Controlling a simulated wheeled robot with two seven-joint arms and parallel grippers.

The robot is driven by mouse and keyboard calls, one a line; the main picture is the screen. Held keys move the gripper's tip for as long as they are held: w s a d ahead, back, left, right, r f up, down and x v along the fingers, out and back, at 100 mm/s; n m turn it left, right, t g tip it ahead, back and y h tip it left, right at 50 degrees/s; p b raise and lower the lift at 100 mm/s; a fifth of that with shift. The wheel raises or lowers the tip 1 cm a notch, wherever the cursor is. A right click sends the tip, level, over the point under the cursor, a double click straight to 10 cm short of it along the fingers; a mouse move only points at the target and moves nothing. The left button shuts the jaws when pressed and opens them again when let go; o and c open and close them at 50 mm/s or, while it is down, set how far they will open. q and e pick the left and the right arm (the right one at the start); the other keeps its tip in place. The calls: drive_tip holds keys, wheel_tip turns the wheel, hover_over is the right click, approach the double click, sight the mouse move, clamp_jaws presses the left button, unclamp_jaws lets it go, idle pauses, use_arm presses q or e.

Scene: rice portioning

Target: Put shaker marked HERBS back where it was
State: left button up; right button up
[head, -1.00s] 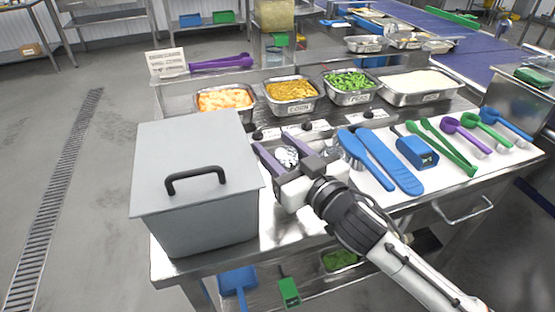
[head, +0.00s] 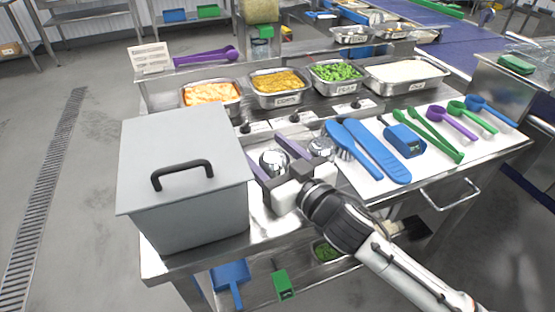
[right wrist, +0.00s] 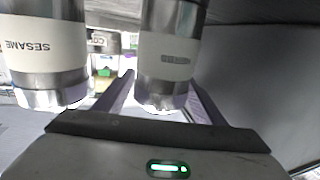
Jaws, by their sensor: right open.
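A steel shaker with a pale label (right wrist: 165,55) stands between the two purple fingers of my right gripper (head: 263,148), in the gap. Its label is too blurred to read. Its shiny round top (head: 273,161) shows in the head view, beside the grey pot. The right gripper is open, with a finger on each side of this shaker. A second shaker, marked SESAME (right wrist: 45,50), stands beside it, outside the fingers; in the head view its top (head: 321,148) is to the right. I cannot make out the word HERBS anywhere. My left gripper is not in view.
A large lidded grey pot (head: 185,185) stands close on the left. A blue-handled brush (head: 340,138) and other utensils lie on a white mat (head: 375,190) at the right. Food pans (head: 275,98) line the back.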

sight(283, 168)
drive_tip(key=v, duration=1.1)
drive_tip(key=shift+b, duration=0.3)
drive_tip(key=shift+s+d+r, duration=0.1)
drive_tip(key=shift+s+d, duration=0.05)
drive_tip(key=shift+s, duration=0.15)
